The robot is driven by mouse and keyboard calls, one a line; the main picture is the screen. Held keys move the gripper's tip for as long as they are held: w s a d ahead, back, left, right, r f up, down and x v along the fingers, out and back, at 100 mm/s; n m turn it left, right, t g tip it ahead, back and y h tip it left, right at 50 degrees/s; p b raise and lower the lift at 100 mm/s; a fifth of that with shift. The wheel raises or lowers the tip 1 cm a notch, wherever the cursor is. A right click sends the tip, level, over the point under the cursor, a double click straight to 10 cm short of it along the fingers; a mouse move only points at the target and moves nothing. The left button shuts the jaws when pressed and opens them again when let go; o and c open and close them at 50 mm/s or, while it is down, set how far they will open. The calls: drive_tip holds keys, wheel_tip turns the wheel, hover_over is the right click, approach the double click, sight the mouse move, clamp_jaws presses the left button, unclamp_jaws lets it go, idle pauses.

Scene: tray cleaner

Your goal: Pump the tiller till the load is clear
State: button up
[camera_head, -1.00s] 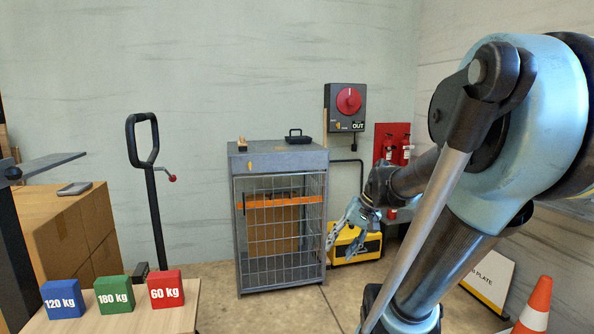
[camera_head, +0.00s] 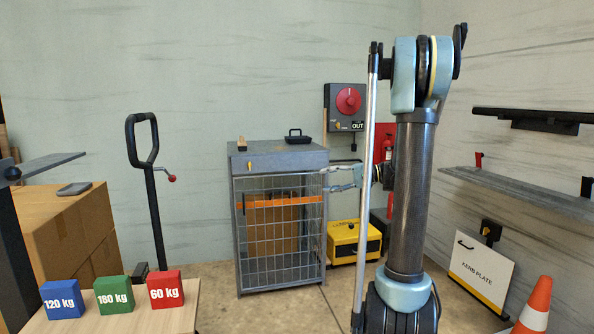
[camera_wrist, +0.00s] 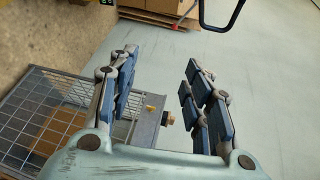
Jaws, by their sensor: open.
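The tiller (camera_head: 155,205) stands upright at the left, a black shaft with a loop handle (camera_head: 131,135) and a small red-knobbed lever (camera_head: 172,178). Its loop also shows at the top of the wrist view (camera_wrist: 232,18). Stacked cardboard boxes (camera_head: 75,235) stand left of the tiller; their underside is hidden, so I cannot tell if they are raised. My gripper (camera_head: 342,178) is at the right side of the grey cage cabinet, well right of the tiller. In the wrist view my gripper (camera_wrist: 160,72) has its fingers wide apart with nothing between them.
The cage cabinet (camera_head: 280,158) stands between my gripper and the tiller. Weight blocks marked 120 kg (camera_head: 62,299), 180 kg (camera_head: 114,294) and 60 kg (camera_head: 165,288) sit on a wooden top (camera_head: 140,322). A yellow case (camera_head: 354,242) and a cone (camera_head: 537,303) are at the right.

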drive_tip(key=w+d+r+y, duration=0.1)
drive_tip(key=w+d+y, duration=0.2)
drive_tip(key=w+d, duration=0.25)
drive_tip(key=w+a+r, duration=0.2)
drive_tip(key=a, duration=1.6)
drive_tip(key=shift+w+n, duration=0.3)
drive_tip(key=shift+w, duration=0.05)
clamp_jaws()
unclamp_jaws()
drive_tip(key=shift+d, duration=0.15)
drive_tip(key=s+d+f, duration=0.1)
drive_tip(key=d, duration=1)
drive_tip(key=shift+s+d+f, duration=0.15)
drive_tip(key=shift+d+f, duration=0.05)
drive_tip(key=shift+d, duration=0.1)
